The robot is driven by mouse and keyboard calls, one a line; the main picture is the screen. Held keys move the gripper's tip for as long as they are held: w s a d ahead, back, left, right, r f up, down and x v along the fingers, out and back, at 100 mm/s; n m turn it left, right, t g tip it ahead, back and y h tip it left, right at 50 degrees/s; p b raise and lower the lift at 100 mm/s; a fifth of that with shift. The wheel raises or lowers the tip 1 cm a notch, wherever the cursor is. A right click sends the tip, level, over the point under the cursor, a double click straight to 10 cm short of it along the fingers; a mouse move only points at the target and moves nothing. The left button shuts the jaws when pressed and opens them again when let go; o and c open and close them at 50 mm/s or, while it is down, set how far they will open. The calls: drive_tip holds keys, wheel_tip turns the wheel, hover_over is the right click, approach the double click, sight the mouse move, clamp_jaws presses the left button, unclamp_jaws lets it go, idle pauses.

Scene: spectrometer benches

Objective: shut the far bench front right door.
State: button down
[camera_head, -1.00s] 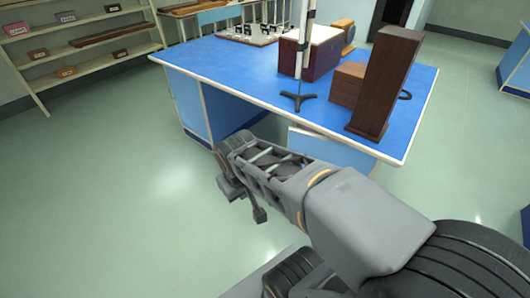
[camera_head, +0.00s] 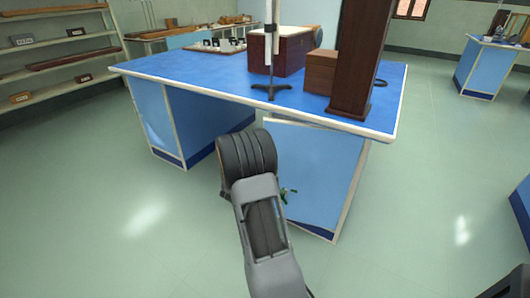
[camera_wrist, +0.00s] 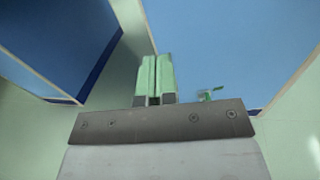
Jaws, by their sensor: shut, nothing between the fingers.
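The bench (camera_head: 185,70) has a blue top and blue pedestals. Its front right door is the pale blue panel (camera_head: 322,165) under the right end, with light edges. How far it stands open I cannot tell. The panel (camera_wrist: 215,45) also fills the upper right of the wrist view. My gripper (camera_wrist: 155,62) has green fingers pressed together, empty, close to the panel's left edge; contact is unclear.
The left pedestal (camera_head: 148,115) stands across an open knee space. A tall brown box (camera_head: 358,60), a smaller box (camera_head: 320,72) and a stand (camera_head: 271,92) are on the top. Shelves (camera_head: 60,62) line the left wall. Floor is clear on both sides.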

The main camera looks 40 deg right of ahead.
drive_tip(key=w+d+f+n+t+b, duration=0.1)
drive_tip(key=w+d+b, duration=0.3)
drive_tip(key=w+d, duration=0.3)
drive_tip(key=d, duration=0.5)
drive_tip(key=shift+w+d+f, duration=0.15)
drive_tip(key=shift+d+f, duration=0.1)
drive_tip(key=shift+d, duration=0.1)
drive_tip(key=shift+w, duration=0.1)
